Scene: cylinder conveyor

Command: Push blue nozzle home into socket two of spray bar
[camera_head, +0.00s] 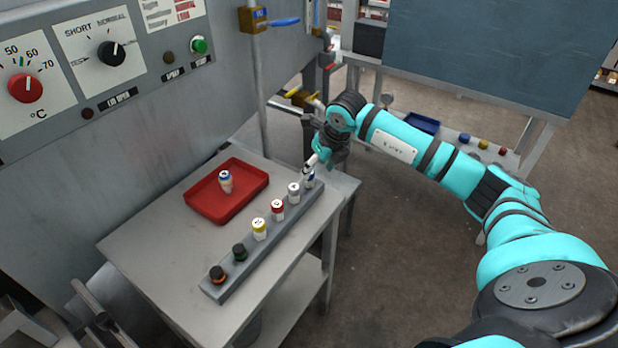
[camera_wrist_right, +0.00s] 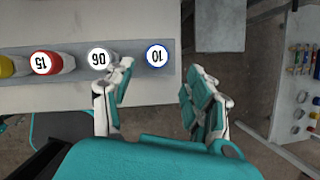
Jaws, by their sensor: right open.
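The grey spray bar (camera_head: 262,259) lies along the right side of the table with several capped nozzles in a row. At its far end is the blue-ringed white nozzle (camera_head: 311,180), partly hidden by my right gripper (camera_head: 312,164). In the right wrist view this blue nozzle (camera_wrist_right: 158,54) shows its round top between the lines of my open, empty fingers (camera_wrist_right: 158,82). Its seating depth cannot be told. Another blue-marked white nozzle (camera_head: 225,182) stands in the red tray (camera_head: 247,194). My left gripper is not in view.
A white nozzle (camera_head: 293,193) stands close beside the blue one, with my left-hand finger near it in the wrist view. The machine panel rises behind the table.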

